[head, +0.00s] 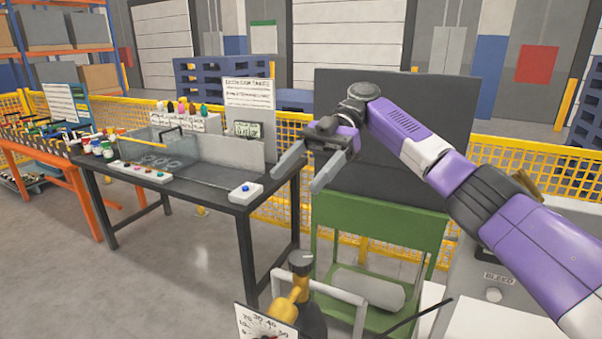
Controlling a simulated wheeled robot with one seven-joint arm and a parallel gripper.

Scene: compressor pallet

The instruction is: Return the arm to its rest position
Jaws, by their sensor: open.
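My gripper (302,172) is open and empty, with its two grey fingers spread apart and pointing down and to the left. It hangs in the air in front of the dark panel and near the right end of the dark table. My purple and white arm reaches in from the lower right, bends at a dark joint at the top, and comes down to the gripper. Nothing is held between the fingers.
A dark table (222,192) holds a clear bin (160,150), a blue-button box (245,193) and a small display (247,129). A dark panel (420,110) stands above a green stand (385,230). A gauge (262,322) and yellow valve (285,305) are in front. Open floor lies lower left.

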